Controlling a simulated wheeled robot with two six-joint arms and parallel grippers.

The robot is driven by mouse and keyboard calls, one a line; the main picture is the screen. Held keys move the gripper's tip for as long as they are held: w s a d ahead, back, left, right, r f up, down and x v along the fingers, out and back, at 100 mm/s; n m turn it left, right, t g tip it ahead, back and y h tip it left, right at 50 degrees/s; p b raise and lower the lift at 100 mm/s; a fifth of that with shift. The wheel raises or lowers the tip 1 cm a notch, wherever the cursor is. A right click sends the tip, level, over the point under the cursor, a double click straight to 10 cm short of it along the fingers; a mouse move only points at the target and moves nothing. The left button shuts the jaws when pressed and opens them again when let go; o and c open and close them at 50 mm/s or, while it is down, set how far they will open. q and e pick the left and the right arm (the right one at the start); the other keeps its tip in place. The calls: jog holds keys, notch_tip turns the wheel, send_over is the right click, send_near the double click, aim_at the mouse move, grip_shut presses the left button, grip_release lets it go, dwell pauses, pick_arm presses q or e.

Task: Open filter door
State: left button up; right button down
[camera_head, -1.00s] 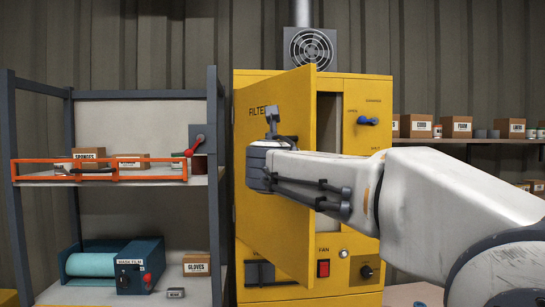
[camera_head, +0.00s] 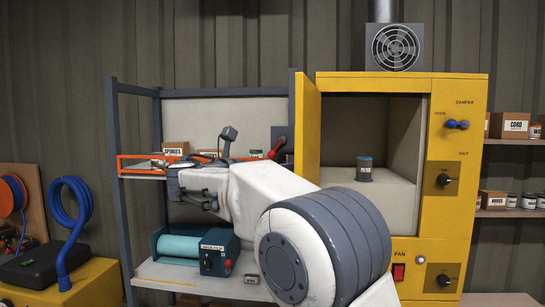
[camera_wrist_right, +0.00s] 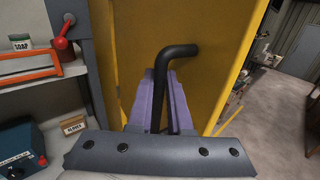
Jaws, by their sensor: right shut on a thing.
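The yellow filter door (camera_head: 307,128) stands wide open on the left side of the yellow cabinet (camera_head: 470,170), seen nearly edge-on in the head view. The cabinet's inside shows, with a dark small can (camera_head: 364,168) on a pale block. My right gripper (camera_head: 190,186) reaches to the left of the door in the head view; its fingertips do not show clearly there. In the right wrist view the purple fingers (camera_wrist_right: 160,88) are shut on the black door handle (camera_wrist_right: 178,52), with the yellow door panel (camera_wrist_right: 215,60) behind it. My left gripper is not in view.
A shelf rack (camera_head: 115,180) with an orange rail stands left of the cabinet, close to the door and my right arm. A red lever (camera_head: 277,146) is on its back right. A blue hose (camera_head: 70,215) hangs at far left.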

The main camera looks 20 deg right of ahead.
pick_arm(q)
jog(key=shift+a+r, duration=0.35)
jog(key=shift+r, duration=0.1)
pick_arm(e)
jog(key=shift+w+a+r, duration=0.1)
jog(key=shift+w+a, duration=0.15)
jog(key=c, duration=0.8)
grip_release()
jog(key=shift+c, duration=0.2)
pick_arm(q)
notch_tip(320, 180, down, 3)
jog(key=b, duration=0.3)
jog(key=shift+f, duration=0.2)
pick_arm(e)
jog(key=v, duration=1)
jog(key=shift+a, duration=0.35)
